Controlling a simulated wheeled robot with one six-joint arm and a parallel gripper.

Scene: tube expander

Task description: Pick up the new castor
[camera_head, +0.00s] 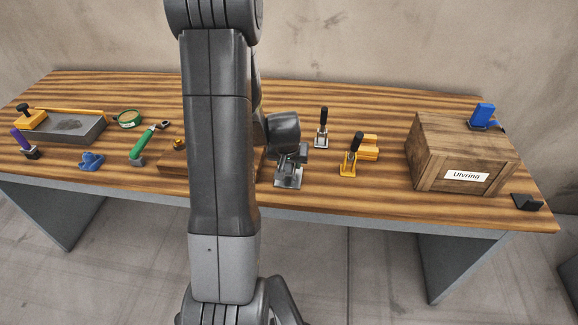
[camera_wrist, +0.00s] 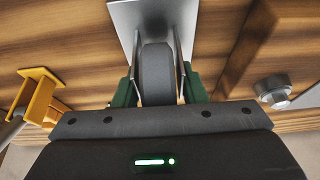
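The castor is a grey wheel (camera_wrist: 157,75) in a metal fork with a flat silver mounting plate (camera_wrist: 124,18); it shows in the wrist view. In the head view a silver piece (camera_head: 288,178), likely the castor, is at the table's front middle under my dark wrist. My gripper (camera_wrist: 158,88) has its green fingers on both sides of the castor's fork, very close to it. I cannot tell whether they press on it. The fingertips are partly hidden behind the gripper body, and my arm covers much of the head view's centre.
An orange clamp (camera_head: 350,168) with a black handle stands right of the castor, with a black-handled clamp (camera_head: 321,130) behind. A wooden crate (camera_head: 428,161) is at the right. A grey bolt (camera_wrist: 273,88) is at the right in the wrist view. Tools and a grey tray (camera_head: 95,134) lie left.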

